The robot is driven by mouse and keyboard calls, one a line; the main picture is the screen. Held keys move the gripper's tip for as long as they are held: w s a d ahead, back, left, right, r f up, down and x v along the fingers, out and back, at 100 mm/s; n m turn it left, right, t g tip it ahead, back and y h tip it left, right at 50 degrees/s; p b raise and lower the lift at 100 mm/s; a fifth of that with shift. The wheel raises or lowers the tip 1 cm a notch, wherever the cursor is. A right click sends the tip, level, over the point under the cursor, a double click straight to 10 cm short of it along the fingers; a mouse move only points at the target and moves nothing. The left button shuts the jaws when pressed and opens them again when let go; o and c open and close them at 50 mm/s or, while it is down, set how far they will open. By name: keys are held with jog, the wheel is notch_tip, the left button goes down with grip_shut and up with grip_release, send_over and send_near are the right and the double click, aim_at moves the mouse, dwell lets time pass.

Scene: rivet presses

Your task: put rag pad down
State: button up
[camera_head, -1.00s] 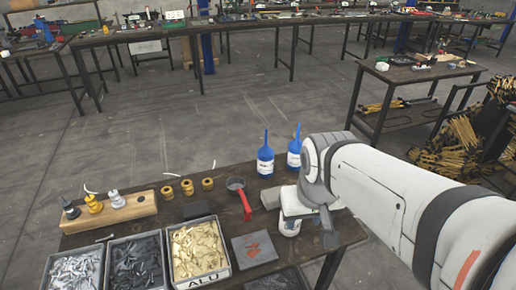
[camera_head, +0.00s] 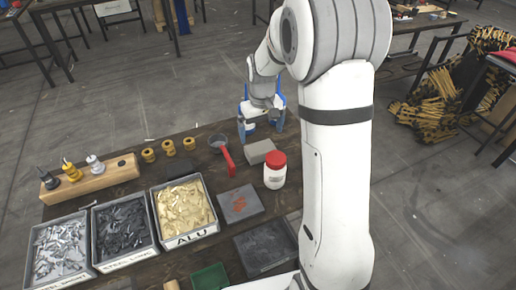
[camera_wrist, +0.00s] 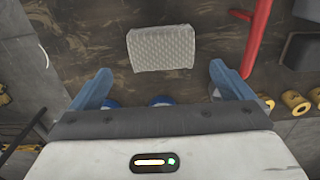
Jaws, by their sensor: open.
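The rag pad appears to be the pale grey quilted block (camera_head: 258,151) lying flat on the dark workbench (camera_head: 187,159), between a red-handled pan and a red-lidded jar. In the wrist view the pad (camera_wrist: 161,48) lies flat beyond the fingertips, with nothing touching it. My gripper (camera_head: 261,134) is open, its blue fingers spread and pointing down at the bench's far edge, just behind the pad. It also shows in the wrist view (camera_wrist: 162,82), with no pad between its fingers. Blue round shapes show near the fingers there, partly hidden.
The red-lidded jar (camera_head: 275,171) stands right of the pad, and the red-handled pan (camera_head: 222,148) left of it. A dark plate with orange marks (camera_head: 239,204) lies in front. Bins of parts (camera_head: 186,238), brass rings (camera_head: 168,147) and a wooden bottle holder (camera_head: 91,181) fill the left.

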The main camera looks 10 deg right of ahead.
aim_at(260, 147)
notch_tip(260, 147, down, 8)
jog(key=shift+w+a+f, duration=0.1)
dwell(0.4)
jog(key=c, duration=0.8)
